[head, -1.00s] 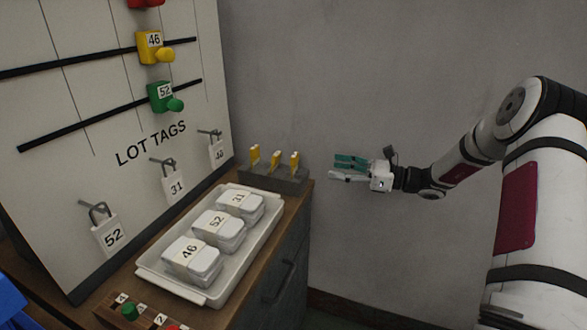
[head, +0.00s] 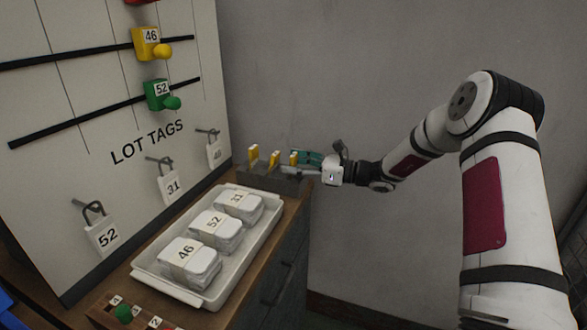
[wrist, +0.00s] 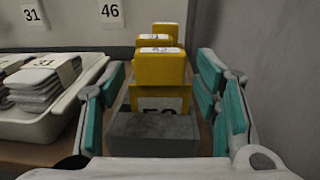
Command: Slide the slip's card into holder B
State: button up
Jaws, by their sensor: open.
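Several yellow-topped cards stand in a row in a grey block (head: 285,183) at the far end of the cabinet top; the block also shows in the wrist view (wrist: 150,135). The nearest yellow card (wrist: 162,66) shows a white label on top and a partly hidden number, seemingly 52, on its front. My gripper (head: 303,163) is at the block's right end in the head view. Its teal-padded fingers are open, one on each side of the nearest card in the wrist view (wrist: 163,95), with nothing gripped. I cannot make out holder B or a slip.
A white tray (head: 150,278) holds banded packs marked 46, 52 and 31 left of the block. The LOT TAGS board (head: 120,180) with hanging tags stands behind it. A wooden strip (head: 102,310) with a green peg lies at the front. Space right of the cabinet is free.

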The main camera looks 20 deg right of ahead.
jog(key=shift+w+a, duration=0.15)
jog(key=shift+a, duration=0.05)
jog(key=c, duration=0.7)
jog(key=shift+c, duration=0.2)
notch_tip(320, 180, up, 9)
jog(key=shift+r+p, duration=0.1)
jog(key=shift+p, duration=0.8)
jog(key=s+f, duration=0.6)
jog(key=s, duration=0.6)
jog(key=s+f, duration=0.6)
jog(key=s, duration=0.6)
notch_tip(320, 180, up, 8)
jog(key=p, duration=1.4)
jog(key=shift+m+t+p, duration=0.3)
jog(key=shift+t+p, duration=0.05)
jog(key=shift+t, duration=0.05)
